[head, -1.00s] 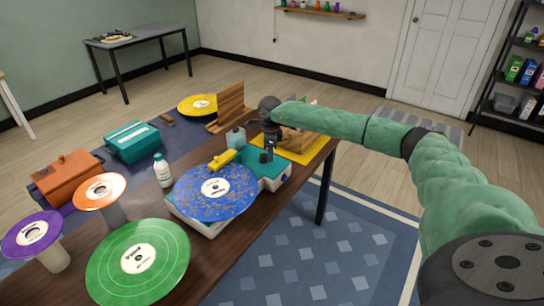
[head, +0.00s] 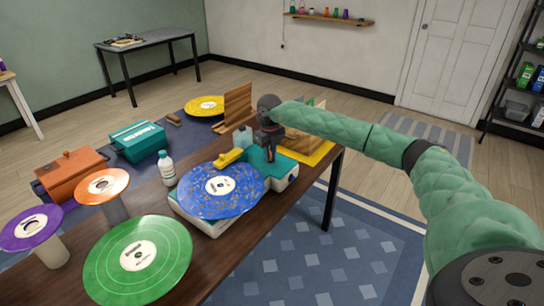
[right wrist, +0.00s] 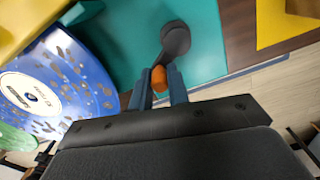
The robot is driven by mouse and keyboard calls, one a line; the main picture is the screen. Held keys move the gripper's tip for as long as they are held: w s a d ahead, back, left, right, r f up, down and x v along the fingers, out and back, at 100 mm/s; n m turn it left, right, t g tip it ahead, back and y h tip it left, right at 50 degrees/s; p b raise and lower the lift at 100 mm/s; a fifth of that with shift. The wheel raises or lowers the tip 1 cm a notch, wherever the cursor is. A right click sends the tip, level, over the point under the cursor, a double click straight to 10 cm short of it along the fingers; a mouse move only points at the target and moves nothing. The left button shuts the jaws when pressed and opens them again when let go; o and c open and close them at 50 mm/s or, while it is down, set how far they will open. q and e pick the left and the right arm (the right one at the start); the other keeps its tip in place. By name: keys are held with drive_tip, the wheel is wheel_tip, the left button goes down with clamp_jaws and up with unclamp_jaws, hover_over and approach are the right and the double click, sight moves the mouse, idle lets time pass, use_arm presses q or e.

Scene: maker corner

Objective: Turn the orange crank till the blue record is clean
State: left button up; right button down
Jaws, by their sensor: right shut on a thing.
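The blue record (head: 220,187) lies on the teal and white cleaning machine (head: 283,177). Brown specks of dirt are scattered over its surface, and they also show on the record in the right wrist view (right wrist: 75,85). A yellow arm (head: 228,158) reaches over the record's back edge. The orange crank knob (right wrist: 159,77) shows between the fingers of my right gripper (right wrist: 160,80), which is shut on it. A dark crank part (right wrist: 176,40) lies just beyond the knob. In the head view my right gripper (head: 269,150) hides the crank. My left gripper is not in view.
A white bottle (head: 167,169) stands left of the machine. Green (head: 138,262), orange (head: 104,184) and purple (head: 32,231) records are on the left, with an orange case (head: 72,172) and a teal box (head: 138,140) behind. A wooden rack (head: 237,103) stands at the back.

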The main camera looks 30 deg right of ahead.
drive_tip(key=m, duration=0.2)
drive_tip(key=w+a+m+b, duration=0.1)
drive_tip(key=m, duration=0.1)
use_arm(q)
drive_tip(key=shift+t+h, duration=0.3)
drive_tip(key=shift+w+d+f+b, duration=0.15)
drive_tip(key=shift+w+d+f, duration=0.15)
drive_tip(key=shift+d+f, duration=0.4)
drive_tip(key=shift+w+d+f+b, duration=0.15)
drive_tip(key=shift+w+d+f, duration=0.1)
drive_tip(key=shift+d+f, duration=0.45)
use_arm(e)
drive_tip(key=shift+w+a+m, duration=0.15)
drive_tip(key=shift+w+m, duration=0.15)
drive_tip(key=shift+m, duration=0.7)
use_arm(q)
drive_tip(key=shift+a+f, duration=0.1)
use_arm(e)
drive_tip(key=c, duration=1.3)
unclamp_jaws()
drive_tip(key=shift+c, duration=0.2)
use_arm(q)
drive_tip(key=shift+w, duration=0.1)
